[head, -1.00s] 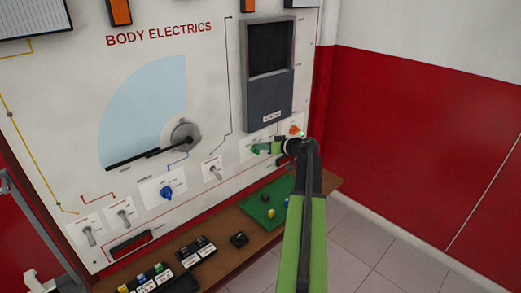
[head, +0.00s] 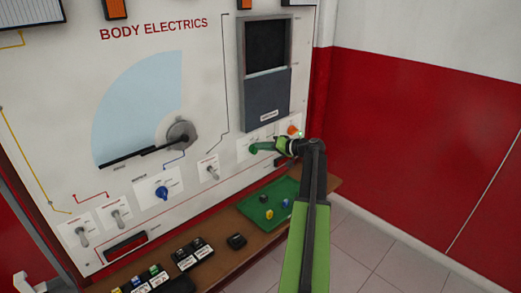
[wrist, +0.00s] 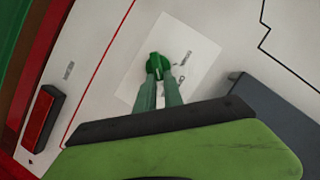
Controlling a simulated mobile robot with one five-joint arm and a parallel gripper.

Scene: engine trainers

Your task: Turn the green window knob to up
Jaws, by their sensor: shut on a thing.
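The green window knob (wrist: 158,64) sits on a white label plate (wrist: 195,62) on the panel in the wrist view. My gripper (wrist: 160,76) is shut on the knob, with one finger on each side of it. In the head view my gripper (head: 262,147) reaches the panel from the right, below the dark window unit (head: 265,90). The green knob (head: 253,149) shows at its tip, partly hidden by the fingers. The small print on the plate is too blurred to read.
An orange knob (head: 293,130) is close to the right of my gripper. A blue knob (head: 162,193) and toggle switches are farther left. Below, a wooden shelf (head: 222,258) holds a green mat (head: 258,214) with small parts and several black switches.

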